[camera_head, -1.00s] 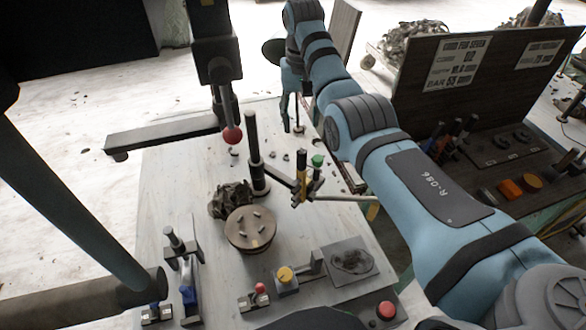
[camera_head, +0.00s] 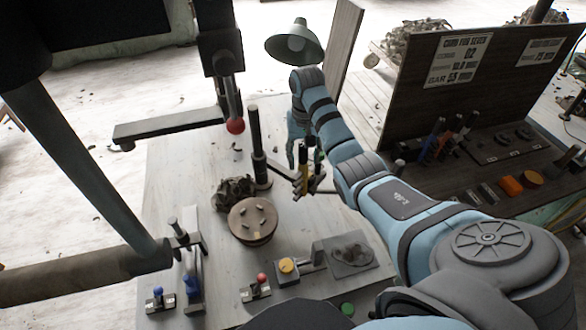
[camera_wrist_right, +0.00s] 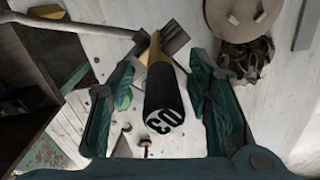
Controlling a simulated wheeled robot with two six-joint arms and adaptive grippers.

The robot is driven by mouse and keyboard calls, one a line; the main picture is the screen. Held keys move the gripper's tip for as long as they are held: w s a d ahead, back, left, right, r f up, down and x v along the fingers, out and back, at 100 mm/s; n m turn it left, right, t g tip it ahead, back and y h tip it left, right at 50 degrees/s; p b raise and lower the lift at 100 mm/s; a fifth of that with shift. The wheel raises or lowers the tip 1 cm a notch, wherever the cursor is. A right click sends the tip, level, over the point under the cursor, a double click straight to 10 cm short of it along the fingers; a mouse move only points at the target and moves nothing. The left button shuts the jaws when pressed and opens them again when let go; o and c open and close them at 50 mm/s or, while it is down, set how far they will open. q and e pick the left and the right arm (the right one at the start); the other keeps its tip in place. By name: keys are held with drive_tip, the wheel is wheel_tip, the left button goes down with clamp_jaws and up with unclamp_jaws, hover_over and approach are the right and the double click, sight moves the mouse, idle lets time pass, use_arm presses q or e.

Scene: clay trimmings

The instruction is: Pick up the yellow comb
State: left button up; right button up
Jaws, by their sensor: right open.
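The yellow comb (camera_head: 302,181) stands upright by a dark holder in the middle of the table, its dark end up. In the right wrist view its black end, marked 03 (camera_wrist_right: 163,115), points at the camera, with yellow below it and a flat dark part at the far end. My right gripper (camera_head: 303,152) hangs over it from above. In the wrist view the open fingers (camera_wrist_right: 160,108) stand on either side of the black end, with gaps visible.
A dark post (camera_head: 257,150) stands left of the comb, near a round turntable (camera_head: 252,221) and a clay lump (camera_head: 233,190). A dark panelled bench (camera_head: 460,80) is at right. A grey pad (camera_head: 351,257) lies at the front.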

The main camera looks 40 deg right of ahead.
drive_tip(key=shift+w+f, duration=0.1)
drive_tip(key=shift+f, duration=0.15)
drive_tip(key=shift+w, duration=0.1)
drive_tip(key=c, duration=0.3)
clamp_jaws()
drive_tip(key=shift+r, duration=0.1)
